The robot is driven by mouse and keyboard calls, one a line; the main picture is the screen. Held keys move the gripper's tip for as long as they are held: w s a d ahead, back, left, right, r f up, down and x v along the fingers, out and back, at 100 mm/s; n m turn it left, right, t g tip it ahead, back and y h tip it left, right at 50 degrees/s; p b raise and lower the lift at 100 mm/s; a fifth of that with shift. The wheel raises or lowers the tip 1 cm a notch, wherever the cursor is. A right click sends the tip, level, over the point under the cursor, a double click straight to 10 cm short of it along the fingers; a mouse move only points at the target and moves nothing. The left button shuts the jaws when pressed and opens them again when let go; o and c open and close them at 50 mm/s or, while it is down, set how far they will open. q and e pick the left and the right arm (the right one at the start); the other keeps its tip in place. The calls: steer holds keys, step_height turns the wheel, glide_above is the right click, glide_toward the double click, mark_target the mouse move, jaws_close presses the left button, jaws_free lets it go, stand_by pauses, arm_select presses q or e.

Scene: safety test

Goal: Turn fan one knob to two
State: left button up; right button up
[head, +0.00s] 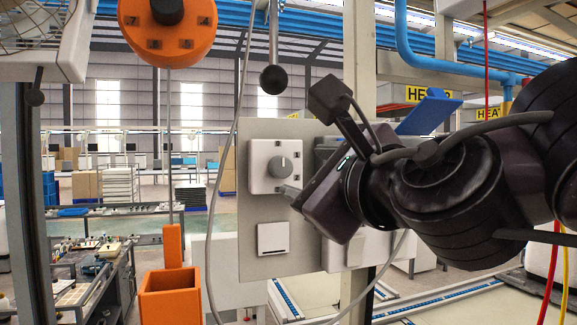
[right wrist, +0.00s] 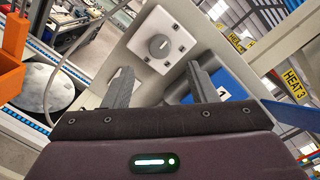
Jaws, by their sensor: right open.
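A white square switch box with a round grey knob (head: 280,166) is mounted on a light grey panel (head: 262,210) in the middle of the head view. Small dark marks surround the knob; I cannot read them. The knob also shows in the right wrist view (right wrist: 160,45), beyond the fingers. My right gripper (head: 291,193) is just below and right of the knob in the head view. In the right wrist view its two fingers (right wrist: 157,78) are apart with nothing between them. The knob lies ahead of the gap, and no contact shows. My left gripper is out of view.
A white plate (head: 273,238) is below the knob on the same panel. A blue part (head: 429,112) sticks out behind my right arm. A grey cable hangs left of the panel. An orange numbered dial (head: 167,30) and an orange box (head: 169,296) are at the left.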

mark_target(285, 169)
steer(key=p+x, duration=0.3)
steer(key=x, duration=0.3)
steer(key=shift+w+a, duration=0.15)
steer(key=shift+w, duration=0.25)
steer(key=shift+w+a, duration=0.1)
steer(key=shift+w, duration=0.35)
steer(key=c, duration=1)
steer(key=shift+o, duration=0.2)
steer(key=shift+f, duration=0.1)
